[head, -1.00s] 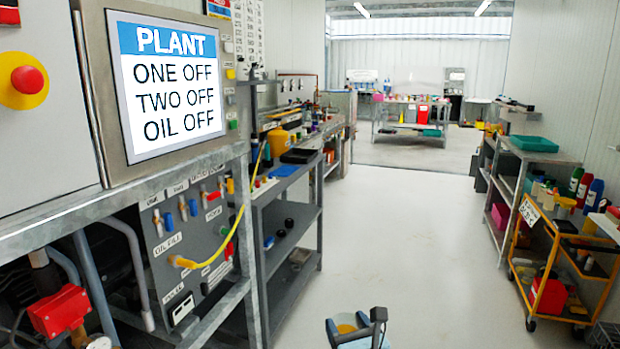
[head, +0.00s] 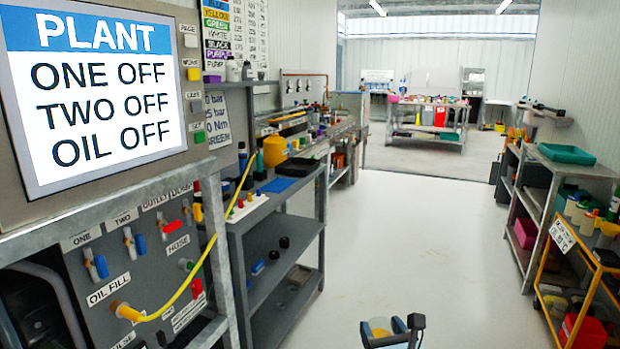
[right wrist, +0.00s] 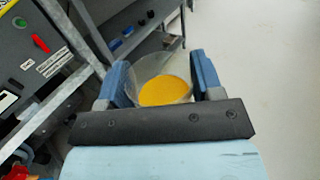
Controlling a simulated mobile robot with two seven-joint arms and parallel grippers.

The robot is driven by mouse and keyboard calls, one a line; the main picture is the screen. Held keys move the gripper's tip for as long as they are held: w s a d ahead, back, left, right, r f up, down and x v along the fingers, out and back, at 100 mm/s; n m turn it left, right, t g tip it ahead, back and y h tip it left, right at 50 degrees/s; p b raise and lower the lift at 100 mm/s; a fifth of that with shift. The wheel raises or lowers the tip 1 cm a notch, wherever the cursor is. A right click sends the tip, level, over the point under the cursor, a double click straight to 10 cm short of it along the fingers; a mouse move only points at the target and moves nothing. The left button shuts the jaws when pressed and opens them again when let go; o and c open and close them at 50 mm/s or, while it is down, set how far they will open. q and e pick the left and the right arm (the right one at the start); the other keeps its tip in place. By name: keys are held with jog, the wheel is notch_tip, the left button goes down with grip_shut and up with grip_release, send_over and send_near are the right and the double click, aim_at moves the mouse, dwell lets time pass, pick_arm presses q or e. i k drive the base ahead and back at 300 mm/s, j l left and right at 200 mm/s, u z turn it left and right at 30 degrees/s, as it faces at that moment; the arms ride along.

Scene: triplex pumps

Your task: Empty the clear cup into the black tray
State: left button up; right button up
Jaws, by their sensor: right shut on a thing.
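The clear cup (head: 380,328) shows at the bottom of the head view, with yellow-orange contents. It also shows in the right wrist view (right wrist: 165,90), where the contents (right wrist: 163,92) lie well below the rim. My right gripper (head: 396,332) is shut on the cup, one blue finger on each side, over the open floor. A dark tray (head: 298,167), which looks like the black tray, lies on the left-hand bench beside a yellow jug, well away from the cup. It is small and partly hidden. My left gripper is not in view.
A plant panel (head: 130,255) with valves and a yellow hose stands close at left. A yellow trolley (head: 570,290) stands at right. The aisle floor (head: 400,230) between is clear.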

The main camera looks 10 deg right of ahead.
aim_at(292, 165)
jog(key=i+l, duration=0.35)
jog(key=i+l+z, duration=0.1)
jog(key=i+l, duration=0.2)
jog(key=i, duration=0.25)
